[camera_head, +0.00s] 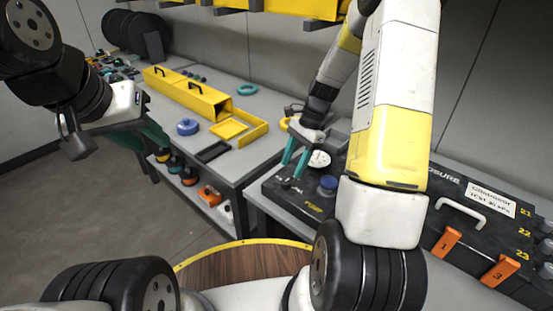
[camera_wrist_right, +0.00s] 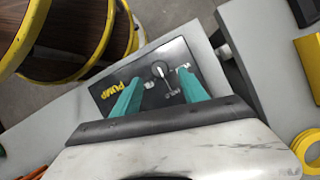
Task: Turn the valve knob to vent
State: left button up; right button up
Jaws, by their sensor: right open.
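The valve knob (camera_wrist_right: 160,69) is a small dark grey knob with a thin lever on the black pump panel (camera_wrist_right: 110,98). In the right wrist view it lies between the two teal fingertips of my right gripper (camera_wrist_right: 160,77). The fingers are spread apart and hold nothing; I cannot tell whether they touch the knob. In the head view my right gripper (camera_head: 292,172) points down over the left part of the pump panel (camera_head: 312,207), beside a round white gauge (camera_head: 319,159). My left gripper (camera_head: 76,138) hangs off to the far left, away from the panel; its jaw opening is unclear.
A round wooden top (camera_head: 240,265) is in front.

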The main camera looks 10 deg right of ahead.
aim_at(286, 181)
jog(key=x, duration=0.5)
jog(key=shift+f, duration=0.2)
grip_shut()
